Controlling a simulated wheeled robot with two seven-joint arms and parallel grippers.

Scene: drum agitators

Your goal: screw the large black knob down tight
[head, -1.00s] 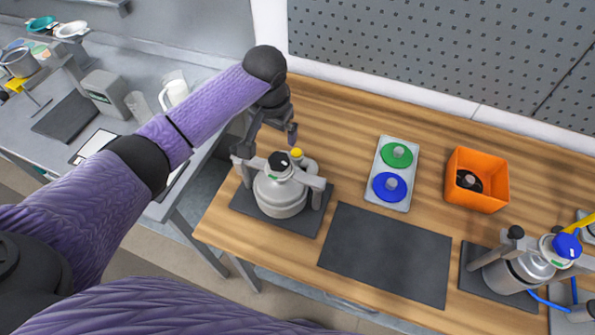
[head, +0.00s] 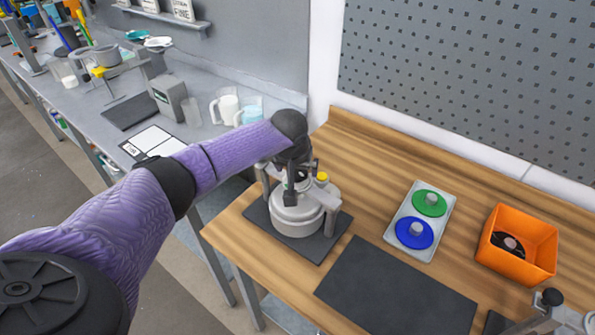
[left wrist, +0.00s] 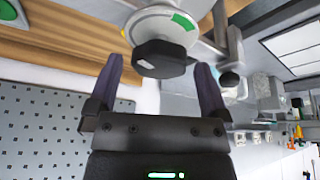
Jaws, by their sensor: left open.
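A grey metal drum (head: 297,221) with a clamp frame stands on a dark mat at the left end of the wooden bench. In the left wrist view the large black knob (left wrist: 160,58) sits on a pale round lid with a green mark (left wrist: 184,21). My left gripper (head: 290,188) is over the drum top and largely hides the knob in the head view. In the left wrist view its two fingers are apart, one on each side of the knob, with gaps visible. I cannot tell how deep the fingertips reach.
A small yellow cap (head: 323,177) stands on the drum beside my gripper. A tray (head: 408,246) with a green and a blue disc and an orange bin (head: 520,267) lie to the right. An empty dark mat (head: 395,290) is in front. A grey side table (head: 110,98) stands left.

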